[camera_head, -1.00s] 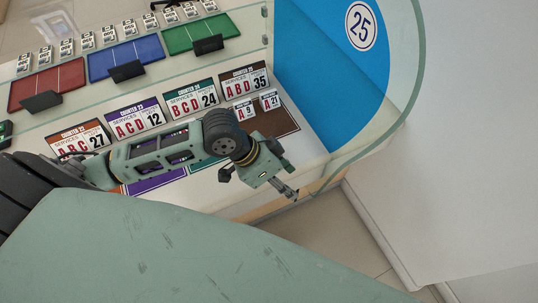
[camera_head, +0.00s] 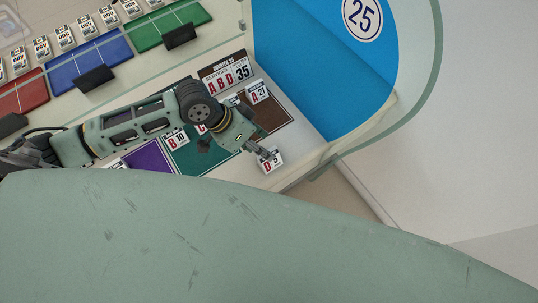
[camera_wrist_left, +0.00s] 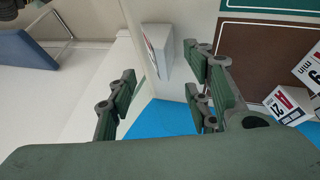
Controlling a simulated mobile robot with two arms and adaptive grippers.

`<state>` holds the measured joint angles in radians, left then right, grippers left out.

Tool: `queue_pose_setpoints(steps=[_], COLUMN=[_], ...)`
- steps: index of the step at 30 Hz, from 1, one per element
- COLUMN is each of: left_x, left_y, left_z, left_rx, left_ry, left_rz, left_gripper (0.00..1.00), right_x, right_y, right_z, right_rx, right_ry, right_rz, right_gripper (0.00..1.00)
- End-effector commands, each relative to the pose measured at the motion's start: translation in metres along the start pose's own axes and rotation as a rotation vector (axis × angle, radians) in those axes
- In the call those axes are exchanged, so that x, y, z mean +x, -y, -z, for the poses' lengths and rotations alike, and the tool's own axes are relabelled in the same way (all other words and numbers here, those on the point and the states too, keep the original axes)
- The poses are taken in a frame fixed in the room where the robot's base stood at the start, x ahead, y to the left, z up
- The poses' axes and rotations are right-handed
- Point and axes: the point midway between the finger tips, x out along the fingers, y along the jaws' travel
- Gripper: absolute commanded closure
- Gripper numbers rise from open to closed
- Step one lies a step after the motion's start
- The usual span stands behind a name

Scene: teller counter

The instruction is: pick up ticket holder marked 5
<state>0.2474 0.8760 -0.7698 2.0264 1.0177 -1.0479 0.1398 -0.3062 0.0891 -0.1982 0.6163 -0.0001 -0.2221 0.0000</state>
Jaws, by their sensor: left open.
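The ticket holder marked 5 (camera_head: 270,162) is a small white block reading "D 5" in the head view. It stands near the counter's front edge, right of the green mat. My left gripper (camera_head: 262,151) is right at it and covers part of its top. In the left wrist view the white holder (camera_wrist_left: 158,52) shows ahead, between the lines of the two spread fingers. My left gripper (camera_wrist_left: 163,82) is open, with nothing held between its fingers. Whether a finger touches the holder I cannot tell. My right gripper is not in view.
The A 21 holder (camera_head: 257,92) stands by the brown mat (camera_head: 275,112); another holder is partly hidden by my arm. The B 10 holder (camera_head: 177,138) is on the green mat (camera_head: 185,158). A clear glass screen (camera_head: 432,60) curves at right.

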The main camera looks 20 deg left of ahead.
Motion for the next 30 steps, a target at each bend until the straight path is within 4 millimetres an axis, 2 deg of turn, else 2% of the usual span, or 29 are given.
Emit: queue_pose_setpoints(steps=[2, 6, 15, 30], left_x=[0.011, 0.03, 0.037, 0.037], left_y=[-0.004, -0.003, -0.002, -0.002], left_z=[-0.004, -0.004, -0.005, -0.006], left_rx=[-0.004, -0.001, 0.001, 0.0], left_ry=[0.003, 0.001, 0.001, 0.002], left_rz=[-0.003, -0.001, 0.001, 0.001], left_gripper=[0.54, 0.54, 0.54, 0.97], right_x=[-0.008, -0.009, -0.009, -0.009], right_y=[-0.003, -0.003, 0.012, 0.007], right_z=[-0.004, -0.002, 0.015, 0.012], right_rx=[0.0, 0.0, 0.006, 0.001], right_ry=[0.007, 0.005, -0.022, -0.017], right_rz=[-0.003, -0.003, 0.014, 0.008], right_gripper=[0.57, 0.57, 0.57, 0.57])
